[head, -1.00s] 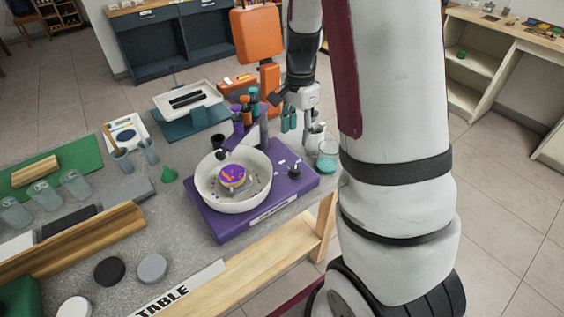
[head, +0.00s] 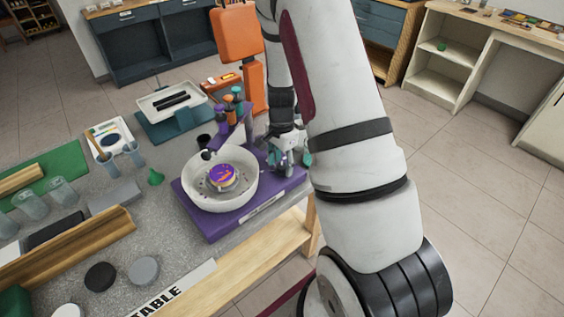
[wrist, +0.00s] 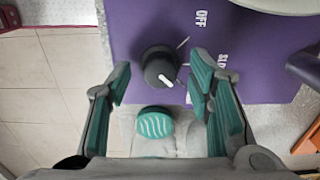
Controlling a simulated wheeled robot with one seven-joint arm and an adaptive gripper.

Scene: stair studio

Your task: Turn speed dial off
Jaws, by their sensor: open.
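The speed dial (wrist: 158,66) is a dark round knob on the purple machine base (wrist: 130,25), with a white pointer line angled down and right in the wrist view. The base carries white lettering, OFF (wrist: 202,19) and a partly hidden word starting SL (wrist: 222,59). My gripper (wrist: 160,82) is open and empty, with teal-padded fingers to the left and right of the dial. I cannot tell if either finger touches it. In the head view my gripper (head: 287,160) is over the right part of the purple base (head: 208,222) and hides the dial.
A white bowl (head: 192,188) with a purple and orange piece (head: 222,176) sits on the base. A holder with coloured bottles (head: 232,102) stands behind. Floor is clear at right.

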